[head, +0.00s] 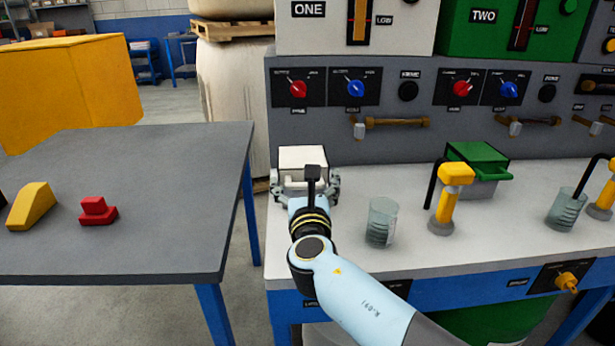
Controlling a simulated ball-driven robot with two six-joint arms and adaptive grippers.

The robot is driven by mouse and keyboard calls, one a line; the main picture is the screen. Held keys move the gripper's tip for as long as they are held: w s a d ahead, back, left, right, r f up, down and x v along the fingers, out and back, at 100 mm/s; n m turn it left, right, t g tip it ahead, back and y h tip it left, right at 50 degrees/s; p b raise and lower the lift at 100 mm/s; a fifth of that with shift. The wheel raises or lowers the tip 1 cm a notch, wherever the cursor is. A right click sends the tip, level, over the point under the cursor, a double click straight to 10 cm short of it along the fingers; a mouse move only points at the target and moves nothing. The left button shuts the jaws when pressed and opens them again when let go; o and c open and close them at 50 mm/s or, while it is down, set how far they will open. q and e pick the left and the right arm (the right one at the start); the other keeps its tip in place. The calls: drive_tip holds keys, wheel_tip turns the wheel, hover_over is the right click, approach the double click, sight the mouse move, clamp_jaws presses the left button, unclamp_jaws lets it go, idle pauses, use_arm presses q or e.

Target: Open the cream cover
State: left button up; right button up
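The cream cover (303,154) is on a small box at the left end of the white workbench, against the grey panel. Its top looks level and closed. My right gripper (306,184) is right in front of it, with its arm coming from the lower right. Its two fingers are spread wide, one at each side of the cream box's front. My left gripper is not in view.
A clear beaker (381,222) stands close to the right of my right arm. A yellow-topped tap (453,190) and a green-covered box (480,160) are further right. A grey table (150,240) at left holds a yellow wedge (32,205) and a red block (98,211). A gap separates the tables.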

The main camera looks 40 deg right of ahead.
drive_tip(key=c, duration=1.7)
